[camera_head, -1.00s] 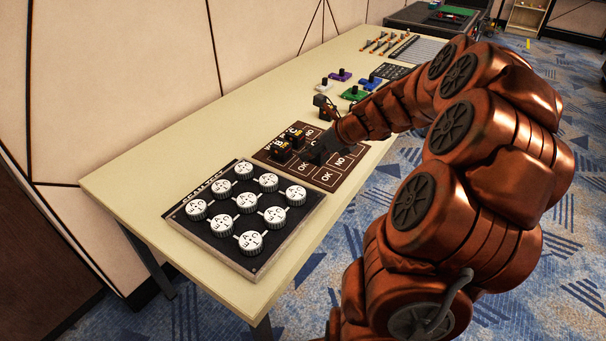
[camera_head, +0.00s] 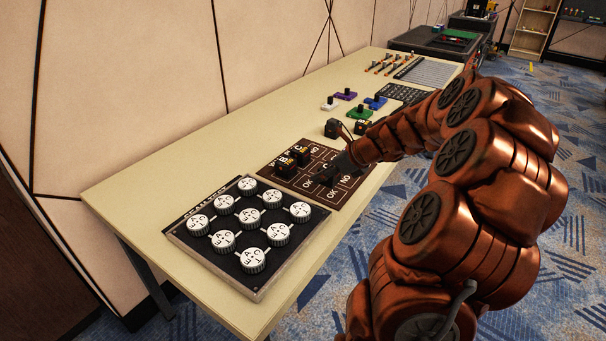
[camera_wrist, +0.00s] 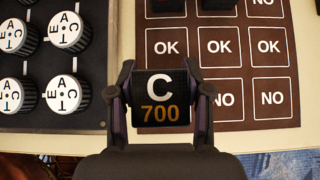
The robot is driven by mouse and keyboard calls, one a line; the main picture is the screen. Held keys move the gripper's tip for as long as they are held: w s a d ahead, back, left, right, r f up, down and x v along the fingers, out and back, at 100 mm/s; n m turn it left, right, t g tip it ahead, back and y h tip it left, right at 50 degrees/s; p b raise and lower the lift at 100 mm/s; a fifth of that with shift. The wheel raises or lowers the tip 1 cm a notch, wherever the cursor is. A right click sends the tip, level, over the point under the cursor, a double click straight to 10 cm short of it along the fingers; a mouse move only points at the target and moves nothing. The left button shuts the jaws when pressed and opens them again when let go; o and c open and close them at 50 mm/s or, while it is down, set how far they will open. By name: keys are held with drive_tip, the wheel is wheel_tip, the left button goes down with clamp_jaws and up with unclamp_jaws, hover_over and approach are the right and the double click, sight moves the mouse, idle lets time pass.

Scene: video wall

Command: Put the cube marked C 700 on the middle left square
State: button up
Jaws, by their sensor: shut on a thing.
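The cube marked C 700 (camera_wrist: 160,98) is black, with a white C and orange 700. It is between the two fingers of my gripper (camera_wrist: 161,88) in the wrist view, and the fingers are shut on it. The brown board (camera_wrist: 243,118) with white-outlined OK and NO squares lies below and to the right. The cube covers part of the board's left column, below an OK square (camera_wrist: 170,47). Its height above the board is unclear.
Two dark cubes, one here (camera_head: 286,168) and one beside it (camera_head: 301,155), stand on the board. A panel of white lettered dials (camera_head: 262,288) lies close to the left. Coloured switches (camera_head: 345,95) stand farther along the table. Bare table (camera_head: 205,145) lies behind the dials.

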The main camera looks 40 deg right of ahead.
drive_tip(key=w, duration=0.2)
drive_tip(key=w+a, duration=0.1)
drive_tip(key=w, duration=0.4)
drive_tip(key=shift+w+a+f, duration=0.1)
drive_tip(key=shift+a+f, duration=0.2)
drive_tip(key=shift+f, duration=0.05)
drive_tip(key=shift+w+f, duration=0.2)
drive_tip(key=shift+f, duration=0.1)
drive_tip(key=shift+f+b, duration=0.4)
drive_tip(key=shift+f, duration=1.05)
drive_tip(key=o, duration=1.2)
drive_tip(key=shift+f, duration=0.15)
drive_tip(key=shift+s+r, duration=0.2)
drive_tip(key=shift+r, duration=0.15)
drive_tip(key=p+v, duration=0.1)
drive_tip(key=v, duration=1)
drive_tip(key=shift+s+d+r, duration=0.1)
drive_tip(key=shift+s+r, duration=0.05)
drive_tip(key=shift+r, duration=0.05)
